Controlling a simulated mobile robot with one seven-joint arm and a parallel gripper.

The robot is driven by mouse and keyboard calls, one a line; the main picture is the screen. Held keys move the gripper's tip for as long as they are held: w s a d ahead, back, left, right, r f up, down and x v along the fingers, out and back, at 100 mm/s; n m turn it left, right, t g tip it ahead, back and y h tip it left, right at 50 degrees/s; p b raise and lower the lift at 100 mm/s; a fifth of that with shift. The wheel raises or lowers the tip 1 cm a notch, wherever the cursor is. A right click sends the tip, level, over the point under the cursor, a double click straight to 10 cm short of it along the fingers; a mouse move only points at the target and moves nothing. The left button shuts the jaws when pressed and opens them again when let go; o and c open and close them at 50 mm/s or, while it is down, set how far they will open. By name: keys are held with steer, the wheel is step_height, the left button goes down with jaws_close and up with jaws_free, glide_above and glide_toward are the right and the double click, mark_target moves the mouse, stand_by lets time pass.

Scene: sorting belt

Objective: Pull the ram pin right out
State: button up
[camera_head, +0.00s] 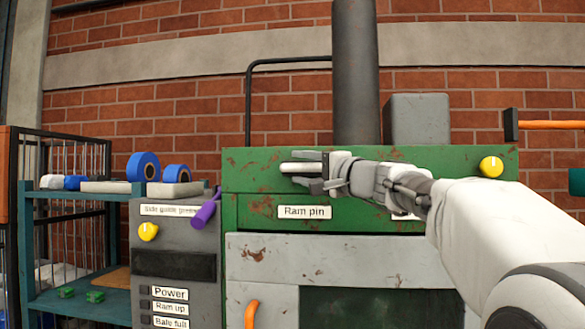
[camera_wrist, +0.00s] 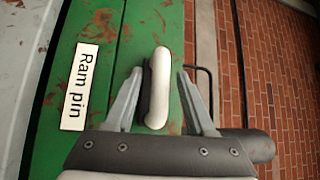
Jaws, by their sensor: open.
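The ram pin's pale handle (camera_head: 300,167) is on the green front of the machine, just above the "Ram pin" label (camera_head: 304,212). In the wrist view the handle (camera_wrist: 157,88) is a rounded white bar, with the label (camera_wrist: 80,87) to its left. My gripper (camera_head: 312,170) is at the handle. In the wrist view its two fingers (camera_wrist: 158,78) are open, one on each side of the handle, with a visible gap on the right side. Any pin shaft behind the handle is hidden.
The green machine (camera_head: 250,180) has a yellow knob (camera_head: 491,167) at right and an orange handle (camera_head: 251,314) below. A grey control box (camera_head: 175,240) with a purple handle (camera_head: 205,210) stands at left, beside a teal shelf (camera_head: 75,300) holding blue rolls (camera_head: 143,167). A brick wall (camera_head: 190,110) is behind.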

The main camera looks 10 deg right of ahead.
steer(key=shift+c, duration=0.2)
jaws_close()
stand_by(1.1)
